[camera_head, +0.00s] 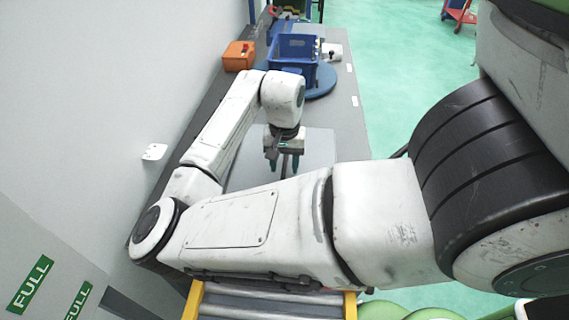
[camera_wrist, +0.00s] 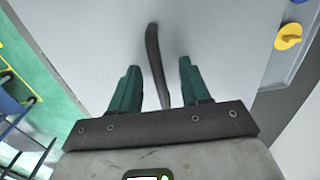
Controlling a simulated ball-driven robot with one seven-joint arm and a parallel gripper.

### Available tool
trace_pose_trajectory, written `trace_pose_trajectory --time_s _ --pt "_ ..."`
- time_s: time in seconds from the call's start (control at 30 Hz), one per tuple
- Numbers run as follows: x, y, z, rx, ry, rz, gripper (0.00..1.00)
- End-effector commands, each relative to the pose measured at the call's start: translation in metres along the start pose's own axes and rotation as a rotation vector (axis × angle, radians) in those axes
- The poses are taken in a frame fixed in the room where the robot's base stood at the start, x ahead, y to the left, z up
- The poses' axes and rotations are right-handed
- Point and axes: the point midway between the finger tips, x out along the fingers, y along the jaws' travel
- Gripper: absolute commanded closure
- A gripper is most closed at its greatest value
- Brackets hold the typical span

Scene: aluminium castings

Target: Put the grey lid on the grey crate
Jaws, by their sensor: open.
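A flat light grey panel, which looks like the grey lid (camera_head: 320,148), lies beneath my gripper in the head view. It fills much of the wrist view (camera_wrist: 85,30), with a dark curved handle (camera_wrist: 152,45) on it. My gripper (camera_head: 284,163) points down over the panel. In the wrist view my gripper (camera_wrist: 158,66) is open, its green fingers on either side of the handle with gaps showing. Whether the fingers reach down to handle height is unclear. I cannot make out the grey crate; my arm hides part of the bench.
A blue crate (camera_head: 293,48) stands on a blue round base (camera_head: 324,80) farther along the bench. An orange box (camera_head: 238,56) is to its left. A yellow-sided roller conveyor (camera_head: 268,304) is at the front. A wall runs along the left.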

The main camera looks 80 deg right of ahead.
Motion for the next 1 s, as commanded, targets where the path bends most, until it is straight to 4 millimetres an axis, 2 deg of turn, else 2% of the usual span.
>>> trace_pose_trajectory --time_s 0.5,0.7,1.0 --pt "-0.087 0.0 0.0 0.003 0.002 -0.002 0.53" --pt "-0.102 0.0 0.0 0.002 0.001 0.0 0.53" --pt "-0.103 0.0 0.0 0.001 0.001 0.0 0.53"
